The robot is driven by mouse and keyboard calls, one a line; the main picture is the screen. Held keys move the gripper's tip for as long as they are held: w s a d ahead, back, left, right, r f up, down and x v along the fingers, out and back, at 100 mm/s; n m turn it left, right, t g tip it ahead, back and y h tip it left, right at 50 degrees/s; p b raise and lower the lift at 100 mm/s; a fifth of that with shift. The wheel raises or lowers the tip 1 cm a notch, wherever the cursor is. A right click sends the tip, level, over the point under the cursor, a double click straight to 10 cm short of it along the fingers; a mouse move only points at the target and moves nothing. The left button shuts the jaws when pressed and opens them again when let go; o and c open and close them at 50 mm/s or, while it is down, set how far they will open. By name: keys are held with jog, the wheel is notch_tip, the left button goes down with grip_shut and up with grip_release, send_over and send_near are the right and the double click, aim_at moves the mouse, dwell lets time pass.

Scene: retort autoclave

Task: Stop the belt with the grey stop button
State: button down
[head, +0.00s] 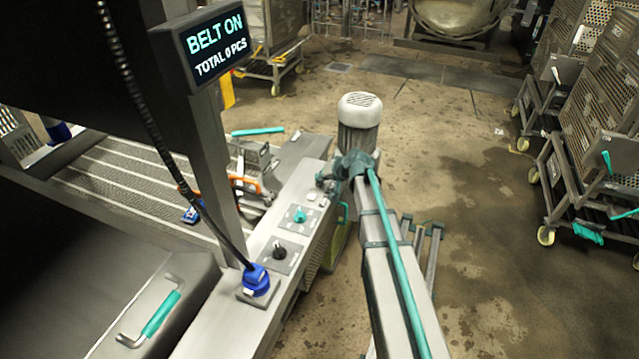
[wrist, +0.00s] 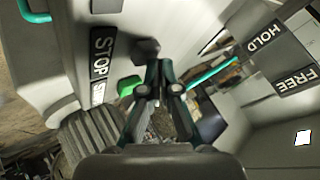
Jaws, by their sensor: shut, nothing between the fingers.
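My gripper (wrist: 160,66) is in the middle of the wrist view with its two dark fingers together and nothing between them. A dark grey button (wrist: 145,47) shows beside the black STOP label (wrist: 102,50), just past and slightly left of the fingertips. I cannot tell whether the fingertips touch it. A green button (wrist: 128,85) lies left of the fingers, near a second label that is partly hidden. In the head view my gripper (head: 326,178) is at the far end of the control panel (head: 270,295), small and partly hidden by my arm. The display (head: 211,45) reads BELT ON, TOTAL 0 PCS.
HOLD (wrist: 264,39) and FREE (wrist: 297,79) labels show at the right. The conveyor (head: 130,190) lies left. Wheeled crates (head: 590,180) stand right; open floor lies between.

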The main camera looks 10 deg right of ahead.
aim_at(321, 183)
jog(key=shift+f+b, duration=0.35)
jog(key=shift+f, duration=0.1)
jog(key=shift+r, duration=0.2)
dwell(0.4)
jog(key=shift+r+p, duration=0.3)
jog(key=shift+r, duration=0.5)
jog(key=shift+r+p, duration=1)
jog(key=shift+r, duration=1.5)
jog(key=shift+r, duration=0.1)
